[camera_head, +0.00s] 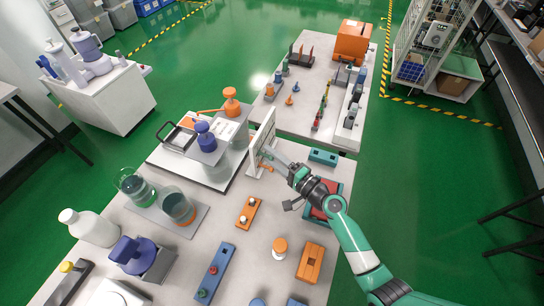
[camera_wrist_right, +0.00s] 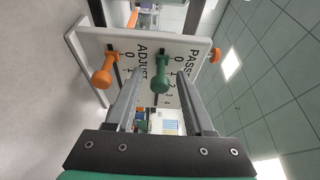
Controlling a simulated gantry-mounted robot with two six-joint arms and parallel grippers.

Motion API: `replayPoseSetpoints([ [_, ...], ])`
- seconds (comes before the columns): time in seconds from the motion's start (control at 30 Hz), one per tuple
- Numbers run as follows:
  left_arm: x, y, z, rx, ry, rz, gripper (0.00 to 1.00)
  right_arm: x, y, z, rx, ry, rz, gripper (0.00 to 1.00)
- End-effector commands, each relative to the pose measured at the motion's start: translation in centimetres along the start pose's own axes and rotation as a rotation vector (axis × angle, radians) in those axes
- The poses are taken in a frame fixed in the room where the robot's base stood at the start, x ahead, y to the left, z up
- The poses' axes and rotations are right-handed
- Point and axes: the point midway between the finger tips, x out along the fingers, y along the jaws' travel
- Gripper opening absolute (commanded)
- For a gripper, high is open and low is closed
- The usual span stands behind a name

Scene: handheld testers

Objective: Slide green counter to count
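The green counter (camera_wrist_right: 161,80) is a knob on a stem on a white upright panel (camera_wrist_right: 92,42) in the right wrist view. The panel carries the words PASS and ADJUST with number scales, and the green stem sits near the low-number end. My right gripper (camera_wrist_right: 160,75) is open, with one finger on each side of the green knob in this view; I cannot tell whether either touches it. In the head view my right gripper (camera_head: 268,152) is at the face of the white panel (camera_head: 261,137), and the green knob cannot be made out. My left gripper is not in view.
An orange knob (camera_wrist_right: 103,77) is close beside the left finger, and another orange knob (camera_wrist_right: 215,55) is at the panel's right edge. Glass beakers (camera_head: 178,207), an orange block (camera_head: 310,262) and a white bottle (camera_head: 88,227) stand on the near table.

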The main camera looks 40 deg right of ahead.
Motion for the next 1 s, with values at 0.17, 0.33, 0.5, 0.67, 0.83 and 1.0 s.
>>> replayPoseSetpoints([
  [0.17,0.0,0.0,0.0,0.0,0.0,0.0,0.0,-0.02,0.0,0.0,0.0,0.0,0.0,0.18],
  [0.33,0.0,0.0,0.0,0.0,0.0,0.0,0.0,-0.03,0.0,0.0,0.0,0.0,0.0,0.0],
  [0.5,0.0,0.0,0.0,0.0,0.0,0.0,0.0,-0.03,0.0,0.0,0.0,0.0,0.0,0.0],
  [0.67,0.0,0.0,0.0,0.0,0.0,0.0,0.0,-0.03,-0.01,0.0,0.0,0.0,0.0,0.0],
  [0.83,0.0,0.0,0.0,0.0,0.0,0.0,0.0,-0.03,-0.01,0.0,0.0,0.0,0.0,0.0],
  [1.0,0.0,0.0,0.0,0.0,0.0,0.0,0.0,-0.03,-0.01,0.0,0.0,0.0,0.0,0.0],
])
